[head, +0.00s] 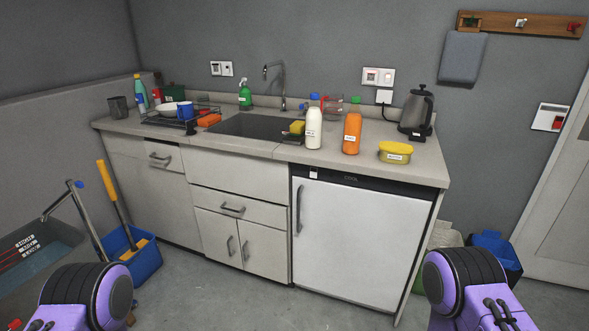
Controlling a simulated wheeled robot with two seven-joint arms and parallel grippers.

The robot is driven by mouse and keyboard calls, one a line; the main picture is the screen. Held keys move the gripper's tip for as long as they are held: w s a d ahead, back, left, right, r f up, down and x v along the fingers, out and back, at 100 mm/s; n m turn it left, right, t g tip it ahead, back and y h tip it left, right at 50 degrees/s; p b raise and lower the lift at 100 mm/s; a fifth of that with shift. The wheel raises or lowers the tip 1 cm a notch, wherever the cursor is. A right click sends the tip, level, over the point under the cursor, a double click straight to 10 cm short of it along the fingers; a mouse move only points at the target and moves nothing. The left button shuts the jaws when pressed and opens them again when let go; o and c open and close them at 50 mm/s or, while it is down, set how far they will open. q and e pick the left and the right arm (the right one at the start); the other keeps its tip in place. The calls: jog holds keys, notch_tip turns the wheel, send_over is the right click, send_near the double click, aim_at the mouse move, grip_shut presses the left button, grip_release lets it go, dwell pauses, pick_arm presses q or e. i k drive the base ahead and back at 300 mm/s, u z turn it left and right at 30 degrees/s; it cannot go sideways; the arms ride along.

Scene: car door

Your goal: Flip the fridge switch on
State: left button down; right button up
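The white fridge (350,240) stands under the right end of the counter, its door shut. Several switch plates are on the wall. A double plate (378,76) above the counter has a reddish spot on its left half. A white plate with a red part (550,117) is on the wall at the right, near the door. A small double plate (221,68) is left of the tap. I cannot tell from labels which one is the fridge switch, or whether it is on. Only purple and black links of my arms show at the bottom; neither gripper is in view.
A kettle (415,112), an orange bottle (351,133), a white bottle (313,128) and a yellow tub (396,152) stand on the counter (423,164) below the double plate. A wooden rail (510,24) with a grey cloth hangs above. The floor (225,290) before the cabinets is clear.

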aim_at(314, 171)
jog(key=z, duration=0.25)
jog(key=i, duration=1.35)
jog(key=z, duration=0.5)
